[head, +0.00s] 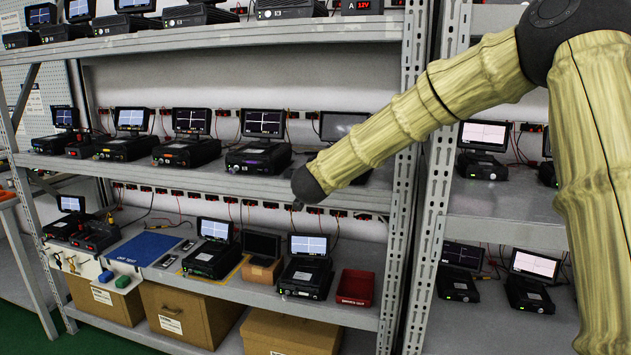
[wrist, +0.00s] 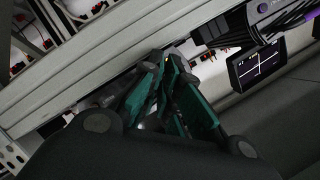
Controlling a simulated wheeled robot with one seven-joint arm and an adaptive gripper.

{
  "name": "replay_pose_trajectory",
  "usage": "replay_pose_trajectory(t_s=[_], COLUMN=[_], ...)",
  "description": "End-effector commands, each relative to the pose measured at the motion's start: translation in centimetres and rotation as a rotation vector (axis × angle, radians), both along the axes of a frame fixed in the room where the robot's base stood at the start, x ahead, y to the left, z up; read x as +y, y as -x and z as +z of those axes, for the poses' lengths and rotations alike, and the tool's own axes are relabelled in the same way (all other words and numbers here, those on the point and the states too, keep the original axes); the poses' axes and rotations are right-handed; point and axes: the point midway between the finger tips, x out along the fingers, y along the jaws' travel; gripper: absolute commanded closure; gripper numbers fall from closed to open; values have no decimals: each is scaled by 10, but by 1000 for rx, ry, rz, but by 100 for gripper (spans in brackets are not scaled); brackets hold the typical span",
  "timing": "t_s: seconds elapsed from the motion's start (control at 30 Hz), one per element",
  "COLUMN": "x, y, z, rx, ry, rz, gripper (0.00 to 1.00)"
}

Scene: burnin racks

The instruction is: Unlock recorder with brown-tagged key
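My arm crosses the head view from the right. Its dark end hangs in front of the middle shelf's edge, with a small dark part of my gripper (head: 297,205) below it. In the wrist view my gripper (wrist: 164,68) shows two teal fingers with tips close together. I cannot tell whether anything thin is between them. Small items hang from a white panel (head: 66,263) at the lower left, but no brown tag can be made out. Recorders stand on the lower shelf: two with lit screens (head: 211,258) (head: 306,278), and a dark-screened unit (head: 262,246) between them.
A purple-marked recorder (head: 258,158) stands on the middle shelf near my arm. A blue mat (head: 144,248) and a red tray (head: 355,287) lie on the lower shelf. Cardboard boxes (head: 185,312) stand beneath. A rack upright (head: 397,230) stands right of my gripper.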

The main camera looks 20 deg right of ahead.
Motion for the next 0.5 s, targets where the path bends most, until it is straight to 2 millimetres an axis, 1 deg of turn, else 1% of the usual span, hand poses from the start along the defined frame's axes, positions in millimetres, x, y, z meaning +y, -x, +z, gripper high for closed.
replay_pose_trajectory(t_s=[0.23, 0.3, 0.37, 0.5], x=[0, 0, 0, 0], y=[0, 0, 0, 0], z=[-1, -1, -1, -1], rx=[2, 2, 2, 1], ry=[-1, -1, -1, 0], rz=[-1, -1, -1, -1], gripper=[100, 85, 74, 74])
